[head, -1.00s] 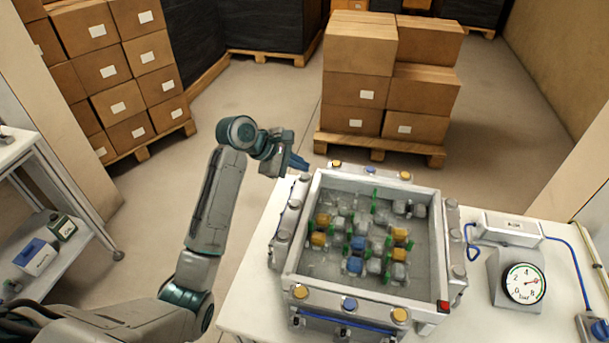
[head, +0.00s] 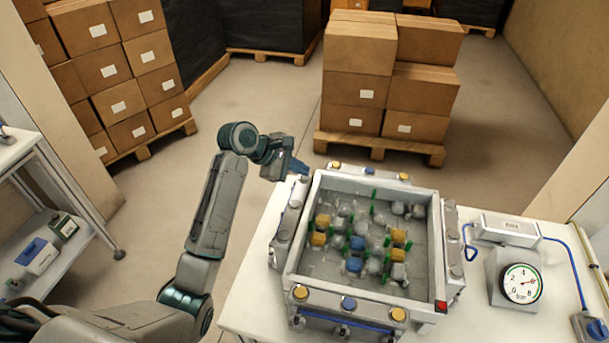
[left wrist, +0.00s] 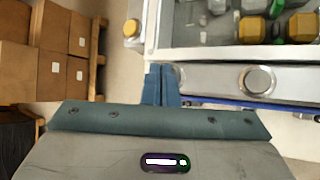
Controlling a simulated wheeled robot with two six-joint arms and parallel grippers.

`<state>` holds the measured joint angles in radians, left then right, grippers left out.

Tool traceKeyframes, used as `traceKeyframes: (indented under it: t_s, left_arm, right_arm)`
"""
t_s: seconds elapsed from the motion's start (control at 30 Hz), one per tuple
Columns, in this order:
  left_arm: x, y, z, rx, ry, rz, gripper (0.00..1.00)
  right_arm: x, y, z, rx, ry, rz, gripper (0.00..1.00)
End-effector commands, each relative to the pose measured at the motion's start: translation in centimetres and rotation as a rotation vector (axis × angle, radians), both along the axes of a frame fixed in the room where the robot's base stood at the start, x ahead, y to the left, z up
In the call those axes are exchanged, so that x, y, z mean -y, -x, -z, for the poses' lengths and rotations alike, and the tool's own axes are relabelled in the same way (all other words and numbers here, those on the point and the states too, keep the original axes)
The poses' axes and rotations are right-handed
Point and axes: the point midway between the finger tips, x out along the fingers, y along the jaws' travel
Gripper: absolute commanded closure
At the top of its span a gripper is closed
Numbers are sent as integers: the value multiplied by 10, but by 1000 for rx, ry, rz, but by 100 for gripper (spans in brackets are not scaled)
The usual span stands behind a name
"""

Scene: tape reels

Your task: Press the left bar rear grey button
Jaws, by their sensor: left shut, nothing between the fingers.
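The tank (head: 392,293) has a bar along each side. The left bar (head: 290,212) carries several round grey buttons. Its rear grey button (head: 305,179) shows just beyond my left fingertips in the head view. My left gripper (head: 299,168) is shut and empty, at the rear end of the left bar. In the left wrist view the shut fingers (left wrist: 161,78) cover the bar's rear end, and the rear button is hidden there. Another grey button (left wrist: 257,80) of this bar shows to the right of the fingers. Whether the fingertips touch the button I cannot tell. My right gripper is not in view.
The rear bar holds a yellow button (head: 336,165) close to my gripper, also in the left wrist view (left wrist: 131,28). The front bar has yellow buttons (head: 301,292) and a blue one (head: 349,304). A pressure gauge (head: 521,284) stands right on the table (head: 478,327).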

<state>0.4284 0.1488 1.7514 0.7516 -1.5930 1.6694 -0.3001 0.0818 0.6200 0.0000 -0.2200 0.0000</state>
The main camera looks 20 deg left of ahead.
Motion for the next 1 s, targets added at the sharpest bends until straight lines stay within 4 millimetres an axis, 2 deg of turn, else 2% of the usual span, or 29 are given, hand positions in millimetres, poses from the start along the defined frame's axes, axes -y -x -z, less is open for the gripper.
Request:
traceKeyframes:
  t_s: [1.0]
  left_arm:
    - [0, 0, 9, -1, 0, 0, 100]
  right_arm:
    - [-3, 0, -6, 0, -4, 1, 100]
